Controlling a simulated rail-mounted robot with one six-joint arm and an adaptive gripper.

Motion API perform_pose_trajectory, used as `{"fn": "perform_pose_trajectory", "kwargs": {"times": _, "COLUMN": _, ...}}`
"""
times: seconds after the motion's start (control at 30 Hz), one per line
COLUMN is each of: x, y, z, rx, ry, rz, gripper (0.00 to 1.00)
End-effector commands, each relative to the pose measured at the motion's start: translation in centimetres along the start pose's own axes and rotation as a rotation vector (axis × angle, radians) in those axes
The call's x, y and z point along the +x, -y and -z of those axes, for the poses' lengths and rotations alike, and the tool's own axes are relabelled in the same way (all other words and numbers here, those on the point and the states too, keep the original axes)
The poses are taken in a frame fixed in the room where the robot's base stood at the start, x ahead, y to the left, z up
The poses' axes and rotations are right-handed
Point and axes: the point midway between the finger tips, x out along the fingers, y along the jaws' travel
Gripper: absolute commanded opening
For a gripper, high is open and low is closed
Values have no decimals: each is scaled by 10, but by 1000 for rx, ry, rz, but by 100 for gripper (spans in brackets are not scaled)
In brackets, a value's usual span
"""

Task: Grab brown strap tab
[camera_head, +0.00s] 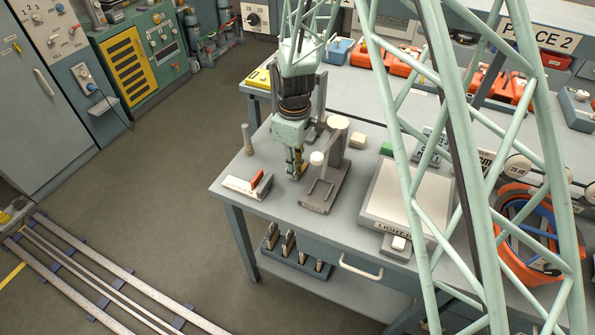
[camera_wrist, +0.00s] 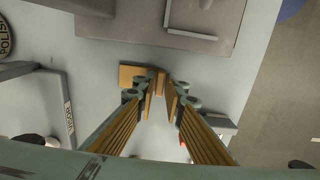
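My gripper (camera_head: 294,172) points straight down close above the grey bench, just left of a grey stand (camera_head: 326,186). In the wrist view its two ribbed tan fingers (camera_wrist: 161,92) converge, with a narrow gap between them. A flat brown piece (camera_wrist: 132,74), which may be the strap tab, lies just beyond the fingertips, and part of it shows between them. Its colour is close to the finger pads, so I cannot tell whether the fingers touch it. I cannot make out the strap tab in the head view.
A small block with a red part (camera_head: 258,178) and an upright peg (camera_head: 247,139) stand to the left. The light box (camera_head: 408,198) is to the right of the stand, with an orange tub (camera_head: 530,255) beyond. The bench's left edge is close by.

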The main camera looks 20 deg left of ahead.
Motion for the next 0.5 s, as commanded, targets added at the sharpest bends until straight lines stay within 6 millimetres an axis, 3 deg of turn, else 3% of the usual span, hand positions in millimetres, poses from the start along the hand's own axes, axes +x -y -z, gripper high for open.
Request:
{"fn": "perform_pose_trajectory", "kwargs": {"times": 0.43, "x": 0, "y": 0, "z": 0, "rx": 0, "ry": 0, "rz": 0, "gripper": 10}}
{"fn": "perform_pose_trajectory", "kwargs": {"times": 0.5, "x": 0, "y": 0, "z": 0, "rx": 0, "ry": 0, "rz": 0, "gripper": 6}}
